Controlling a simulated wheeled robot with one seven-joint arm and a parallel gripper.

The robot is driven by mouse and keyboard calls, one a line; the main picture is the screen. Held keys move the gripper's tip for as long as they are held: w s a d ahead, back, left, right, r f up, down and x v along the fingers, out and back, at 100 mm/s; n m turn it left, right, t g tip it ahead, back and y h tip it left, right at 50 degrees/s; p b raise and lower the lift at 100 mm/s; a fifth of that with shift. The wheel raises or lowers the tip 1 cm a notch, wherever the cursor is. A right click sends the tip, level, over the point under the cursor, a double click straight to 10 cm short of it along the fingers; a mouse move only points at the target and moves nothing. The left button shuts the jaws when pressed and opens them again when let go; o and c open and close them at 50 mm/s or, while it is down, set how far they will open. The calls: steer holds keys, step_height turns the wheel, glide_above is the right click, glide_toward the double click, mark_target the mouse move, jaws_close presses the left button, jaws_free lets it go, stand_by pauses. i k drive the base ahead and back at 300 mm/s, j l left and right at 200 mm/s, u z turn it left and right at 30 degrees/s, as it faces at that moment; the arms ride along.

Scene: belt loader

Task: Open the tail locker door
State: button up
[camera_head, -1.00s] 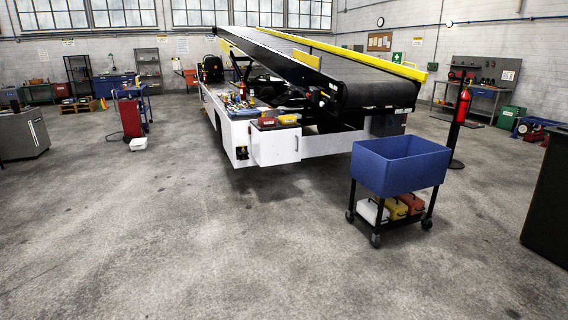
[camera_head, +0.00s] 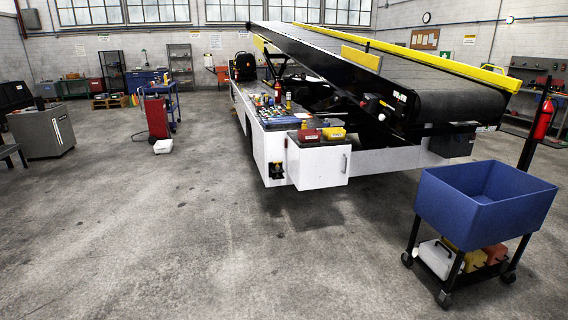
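The white belt loader (camera_head: 263,135) stands ahead, with its black conveyor belt sloping down toward its tail on the right. A white locker (camera_head: 319,166) is at the near tail corner, below a red box and a yellow box. Its door looks closed, and a small vertical handle (camera_head: 346,162) shows near the right edge. My gripper is not in view.
A blue cart (camera_head: 480,205) with boxes on its lower shelf stands at the right front. A red trolley (camera_head: 157,118) and a grey cabinet (camera_head: 42,130) are at the left. The concrete floor before the loader is clear.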

mark_target(329, 166)
steer(key=i, duration=1.9)
steer(key=i+l+z, duration=0.1)
steer(key=i+z, duration=0.15)
steer(key=i, duration=0.4)
steer(key=i+z, duration=0.25)
steer(key=i, duration=0.45)
steer(key=i+j+z, duration=0.3)
steer(key=i, duration=0.35)
steer(key=i+z, duration=0.25)
steer(key=i, duration=0.3)
steer(key=i+j+z, duration=0.25)
steer(key=i, duration=0.25)
steer(key=i+l, duration=0.05)
steer(key=l, duration=0.05)
